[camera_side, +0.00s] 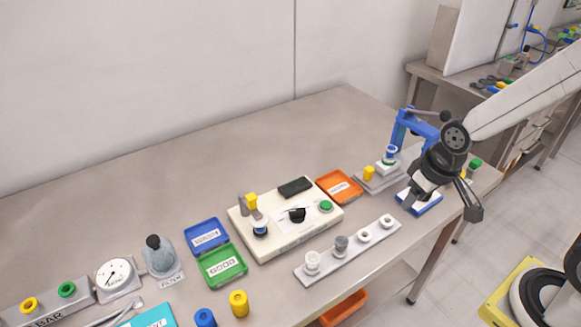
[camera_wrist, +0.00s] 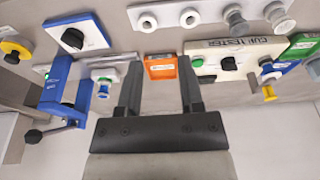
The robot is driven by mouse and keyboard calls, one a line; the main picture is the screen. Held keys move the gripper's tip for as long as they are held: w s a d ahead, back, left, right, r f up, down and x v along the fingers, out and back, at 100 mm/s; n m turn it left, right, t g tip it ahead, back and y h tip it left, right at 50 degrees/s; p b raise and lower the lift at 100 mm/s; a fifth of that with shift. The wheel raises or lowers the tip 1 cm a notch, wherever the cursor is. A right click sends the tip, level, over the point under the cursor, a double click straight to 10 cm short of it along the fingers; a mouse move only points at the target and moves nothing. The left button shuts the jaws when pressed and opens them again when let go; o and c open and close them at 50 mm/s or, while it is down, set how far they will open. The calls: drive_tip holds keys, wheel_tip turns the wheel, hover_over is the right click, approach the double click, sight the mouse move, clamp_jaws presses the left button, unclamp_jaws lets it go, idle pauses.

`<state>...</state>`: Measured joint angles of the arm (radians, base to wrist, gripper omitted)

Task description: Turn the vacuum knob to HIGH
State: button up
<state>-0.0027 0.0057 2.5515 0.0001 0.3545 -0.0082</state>
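A small white panel with blue edges (camera_wrist: 93,33) carries a black knob (camera_wrist: 72,39) at the upper left of the wrist view. In the side view the blue-edged panel (camera_side: 431,207) is partly hidden by my gripper. A cream tester box (camera_side: 285,245) carries another black knob (camera_side: 297,214) and a green button (camera_side: 326,206). In the wrist view this second knob (camera_wrist: 228,63) is right of my fingers. I cannot read which knob is marked for vacuum or HIGH. My gripper (camera_side: 441,203) is open and empty above the table's right part; both fingers (camera_wrist: 160,88) stand wide apart.
A blue clamp-like stand (camera_side: 403,128) with a lever rises close behind my gripper. An orange tray (camera_side: 338,187) lies between it and the tester. A pale strip (camera_side: 350,254) with several cups lies in front. Blue and green trays (camera_side: 220,265) lie left of the tester.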

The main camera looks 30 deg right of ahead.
drive_tip(key=w+a+n, duration=0.2)
drive_tip(key=w, duration=0.2)
drive_tip(key=w+a+n+g, duration=0.1)
drive_tip(key=w+a+n, duration=0.1)
drive_tip(key=w, duration=0.2)
drive_tip(key=w+a+n, duration=0.3)
drive_tip(key=shift+w+f, duration=0.2)
drive_tip(key=shift+w, duration=0.2)
drive_tip(key=n+g, duration=0.2)
drive_tip(key=n, duration=0.4)
hover_over(298, 210)
wheel_tip(298, 210, down, 2)
drive_tip(key=shift+w+f, duration=0.1)
drive_tip(key=shift+f, duration=0.15)
drive_tip(key=shift+f, duration=0.15)
drive_tip(key=shift+f, duration=3.7)
clamp_jaws()
